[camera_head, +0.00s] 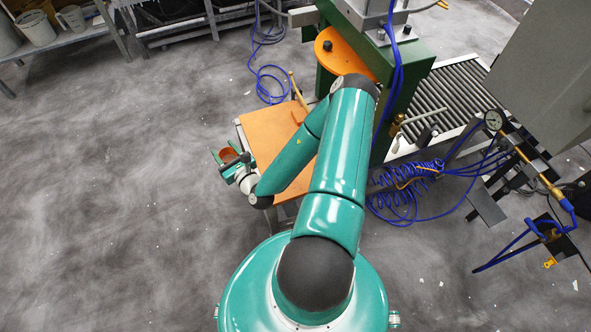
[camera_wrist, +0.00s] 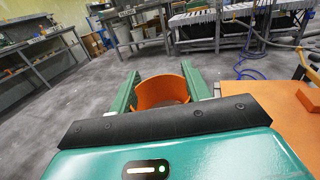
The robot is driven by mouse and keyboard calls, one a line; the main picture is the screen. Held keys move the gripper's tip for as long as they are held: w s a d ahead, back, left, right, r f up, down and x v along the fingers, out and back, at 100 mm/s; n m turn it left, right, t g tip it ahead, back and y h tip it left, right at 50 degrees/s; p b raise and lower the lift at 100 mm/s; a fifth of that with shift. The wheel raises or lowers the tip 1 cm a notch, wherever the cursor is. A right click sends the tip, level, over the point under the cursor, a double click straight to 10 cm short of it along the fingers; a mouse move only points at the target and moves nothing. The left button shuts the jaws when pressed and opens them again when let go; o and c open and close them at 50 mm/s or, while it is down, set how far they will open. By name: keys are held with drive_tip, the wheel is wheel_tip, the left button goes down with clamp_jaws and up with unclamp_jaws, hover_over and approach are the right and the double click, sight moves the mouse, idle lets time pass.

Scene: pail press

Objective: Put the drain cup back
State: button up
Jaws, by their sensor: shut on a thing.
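The drain cup appears to be the orange round cup (camera_wrist: 162,92) between the two green fingers of my gripper (camera_wrist: 168,90) in the wrist view. The gripper is shut on it, and its near side is partly hidden behind the gripper's dark front edge. In the head view my gripper (camera_head: 226,158) holds the orange cup (camera_head: 229,154) off the left side of an orange-topped table (camera_head: 262,133), over the grey floor. What is inside the cup cannot be seen.
An orange block (camera_head: 299,117) lies on the table. Behind it stands a green press (camera_head: 411,65) with an orange disc (camera_head: 343,52). A roller conveyor (camera_head: 455,90) and coiled blue hoses (camera_head: 405,185) are at right. The floor at left is clear.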

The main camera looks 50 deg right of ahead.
drive_tip(key=s+d+f+m+g+h, duration=0.15)
drive_tip(key=s+d+f, duration=0.25)
drive_tip(key=s+d, duration=0.75)
drive_tip(key=s+d+f+m+g+h, duration=0.1)
drive_tip(key=s+d+f+m+h, duration=0.15)
drive_tip(key=s+d, duration=0.9)
drive_tip(key=shift+h, duration=0.4)
drive_tip(key=w+f, duration=0.9)
drive_tip(key=w, duration=0.1)
drive_tip(key=shift+a+f, duration=0.25)
drive_tip(key=shift+a, duration=0.15)
drive_tip(key=shift+w+f, duration=0.15)
drive_tip(key=shift+f, duration=0.05)
drive_tip(key=shift+w+d+f, duration=0.1)
drive_tip(key=shift+w+f, duration=0.05)
drive_tip(key=shift+f, duration=0.8)
drive_tip(key=shift+w+f, duration=0.15)
drive_tip(key=shift+f, duration=0.75)
drive_tip(key=shift+f, duration=0.1)
